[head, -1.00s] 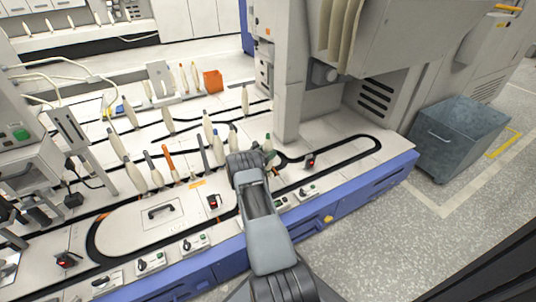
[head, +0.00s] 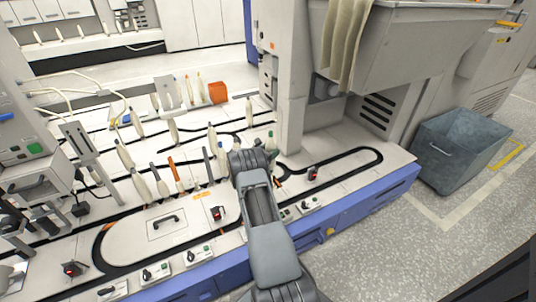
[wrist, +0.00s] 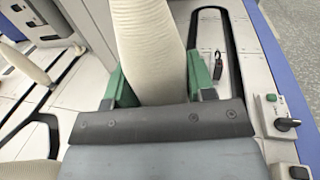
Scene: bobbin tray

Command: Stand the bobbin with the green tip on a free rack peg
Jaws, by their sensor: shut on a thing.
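In the wrist view my gripper (wrist: 155,90) has its green fingers shut on a cream, spindle-shaped bobbin (wrist: 148,35). The tip of this bobbin is hidden or out of frame there. In the head view my gripper (head: 262,150) is over the right part of the white machine deck, with a small green patch beside it; I cannot tell whether that is a finger or a bobbin tip. A rack with a grey upright plate (head: 167,92) and several bobbins stands at the back of the deck. Its free pegs are too small to make out.
Several bobbins (head: 124,154) stand along the black track left of my gripper. An orange box (head: 217,92) stands right of the rack. A pale machine column (head: 292,90) rises just behind and right of my gripper. A grey bin (head: 460,150) stands on the floor at right.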

